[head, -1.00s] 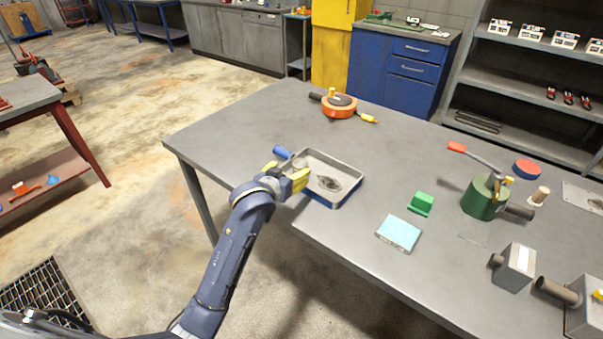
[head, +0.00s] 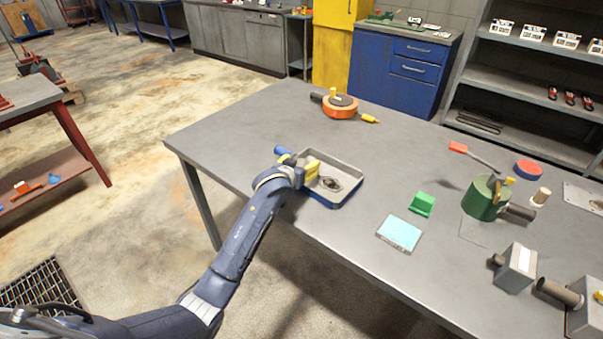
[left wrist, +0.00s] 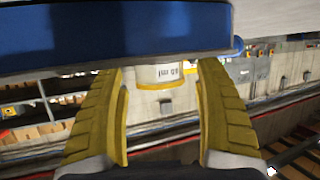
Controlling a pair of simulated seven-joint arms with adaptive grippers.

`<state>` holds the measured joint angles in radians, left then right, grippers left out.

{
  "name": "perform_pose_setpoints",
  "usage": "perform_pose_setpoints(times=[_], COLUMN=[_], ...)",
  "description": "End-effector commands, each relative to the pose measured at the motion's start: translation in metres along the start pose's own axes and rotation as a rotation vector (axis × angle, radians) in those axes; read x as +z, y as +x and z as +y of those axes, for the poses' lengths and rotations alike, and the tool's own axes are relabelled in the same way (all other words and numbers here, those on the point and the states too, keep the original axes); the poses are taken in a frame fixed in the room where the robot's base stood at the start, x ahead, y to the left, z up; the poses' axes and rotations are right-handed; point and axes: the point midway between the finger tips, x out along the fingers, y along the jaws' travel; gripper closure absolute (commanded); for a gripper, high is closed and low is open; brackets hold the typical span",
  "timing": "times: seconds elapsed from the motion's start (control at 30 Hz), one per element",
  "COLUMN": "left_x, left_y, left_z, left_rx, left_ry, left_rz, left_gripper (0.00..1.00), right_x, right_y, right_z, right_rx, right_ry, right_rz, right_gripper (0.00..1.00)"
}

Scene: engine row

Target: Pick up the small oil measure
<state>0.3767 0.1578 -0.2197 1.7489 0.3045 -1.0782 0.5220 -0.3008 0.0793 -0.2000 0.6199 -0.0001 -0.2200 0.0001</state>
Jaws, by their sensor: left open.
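A small pale cylinder with a printed label, which looks like the small oil measure (left wrist: 168,76), stands between my left fingers in the left wrist view. Its top is cut off by a wide blue band (left wrist: 120,35) that I cannot name for certain. In the head view my left gripper (head: 300,165) is at the near left corner of a grey tray with blue sides (head: 347,191). The gripper is open, with yellow fingers to either side of the cylinder. Contact cannot be told. The measure is mostly hidden by the gripper in the head view. My right gripper is out of view.
A blue handle (head: 282,151) shows just beyond the gripper. On the grey table (head: 235,135) are an orange round tool (head: 340,111), a green block (head: 421,204), a light-blue box (head: 400,233) and a green can (head: 482,199). The table's left part is clear.

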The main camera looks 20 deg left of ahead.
Motion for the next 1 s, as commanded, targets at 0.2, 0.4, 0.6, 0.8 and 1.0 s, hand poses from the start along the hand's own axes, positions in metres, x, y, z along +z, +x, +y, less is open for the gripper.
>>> perform_pose_setpoints(times=[0.2, 0.4, 0.6, 0.8, 1.0], left_x=[-0.0005, -0.0003, -0.0002, -0.0001, 0.0001], left_y=[0.0078, 0.0077, 0.0076, 0.0076, 0.0076], left_z=[-0.0001, 0.0000, 0.0000, 0.0000, 0.0000], left_rx=[0.000, 0.000, 0.000, 0.000, 0.000], left_ry=[0.001, 0.001, 0.001, 0.001, 0.001], left_rz=[0.001, 0.001, 0.000, 0.000, 0.000], left_gripper=[0.29, 0.28, 0.51, 0.75, 0.88], right_x=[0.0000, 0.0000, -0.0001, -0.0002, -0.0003], right_y=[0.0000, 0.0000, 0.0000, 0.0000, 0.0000], right_z=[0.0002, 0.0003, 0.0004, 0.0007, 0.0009], right_rx=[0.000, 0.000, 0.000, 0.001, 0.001], right_ry=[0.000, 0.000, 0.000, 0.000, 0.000], right_rz=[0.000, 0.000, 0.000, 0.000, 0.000], right_gripper=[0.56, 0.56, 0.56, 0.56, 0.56])
